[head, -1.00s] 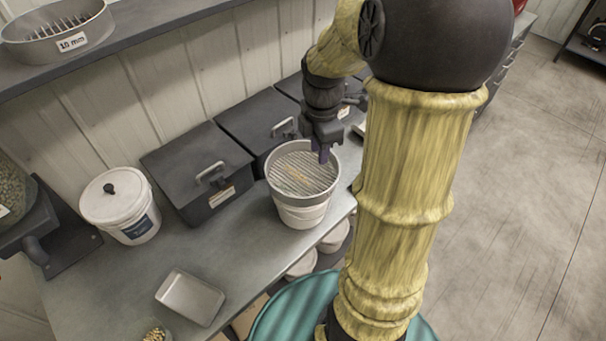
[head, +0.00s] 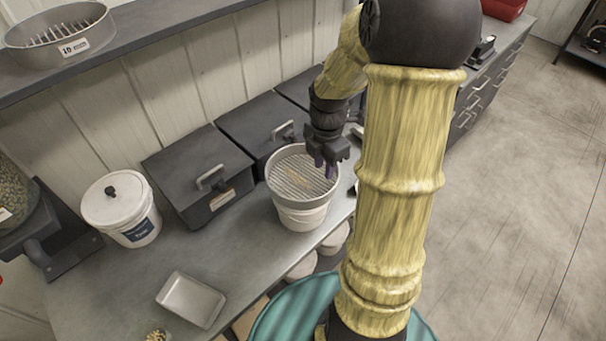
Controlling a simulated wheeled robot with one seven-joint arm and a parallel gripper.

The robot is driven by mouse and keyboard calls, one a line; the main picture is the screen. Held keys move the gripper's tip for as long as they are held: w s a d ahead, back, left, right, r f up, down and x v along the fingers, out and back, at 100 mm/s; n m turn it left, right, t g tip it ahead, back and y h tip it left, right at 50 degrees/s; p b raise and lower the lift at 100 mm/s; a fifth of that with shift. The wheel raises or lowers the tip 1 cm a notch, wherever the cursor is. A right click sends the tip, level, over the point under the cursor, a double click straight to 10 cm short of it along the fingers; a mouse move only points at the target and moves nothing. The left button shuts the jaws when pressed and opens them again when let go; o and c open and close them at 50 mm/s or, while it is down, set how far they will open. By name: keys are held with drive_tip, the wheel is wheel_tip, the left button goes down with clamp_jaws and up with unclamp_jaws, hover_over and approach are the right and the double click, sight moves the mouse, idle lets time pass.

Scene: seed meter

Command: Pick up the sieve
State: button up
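A round grey sieve (head: 296,180) with a slotted bottom sits on top of a white bucket (head: 303,217) on the bench. A little tan material lies on its slots. My gripper (head: 325,167) points down at the right part of the sieve, close to its rim. A second sieve (head: 88,49), labelled 10 mm, sits on the shelf at upper left.
Dark lidded boxes (head: 192,165) with handles stand behind the bucket along the wall. A white lidded tub (head: 130,225) and a shallow metal tray (head: 190,299) are on the left of the bench. Bare bench lies between tray and bucket.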

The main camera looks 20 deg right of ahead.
wheel_tip(320, 180, down, 6)
drive_tip(key=shift+f+p, duration=0.15)
drive_tip(key=shift+p, duration=0.25)
drive_tip(key=shift+s+f, duration=0.1)
drive_tip(key=shift+s+f+p, duration=0.15)
drive_tip(key=shift+f+p, duration=0.35)
drive_tip(key=shift+f, duration=0.75)
drive_tip(key=shift+s+f+p, duration=0.1)
drive_tip(key=shift+f+p, duration=0.4)
drive_tip(key=shift+f, duration=0.75)
drive_tip(key=shift+c, duration=0.5)
clamp_jaws()
